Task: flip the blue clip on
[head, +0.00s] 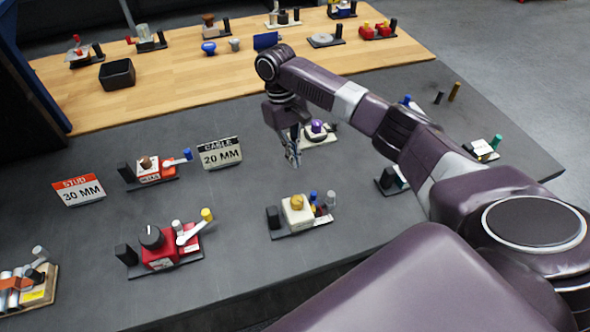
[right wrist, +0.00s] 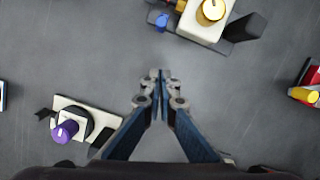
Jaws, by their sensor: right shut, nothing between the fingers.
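I cannot tell for sure which part is the blue clip. A blue-tipped white lever (head: 186,155) sticks out to the right from a small red and white unit (head: 149,177) on the dark table. A small blue peg (head: 314,197) stands beside the white block with a gold knob (head: 297,202); a blue part also shows beside it in the right wrist view (right wrist: 161,22). My right gripper (head: 294,161) is shut and empty, pointing down above the table between the purple-knob unit and the gold-knob block. Its closed fingertips show in the right wrist view (right wrist: 160,76). My left gripper is out of view.
A purple-knob unit (head: 318,129) stands right behind my right gripper. A red unit with a yellow-tipped lever (head: 172,247) is at the front left. Signs reading 30 MM (head: 79,190) and 20 MM (head: 220,153) stand up. Bare dark table lies between the units.

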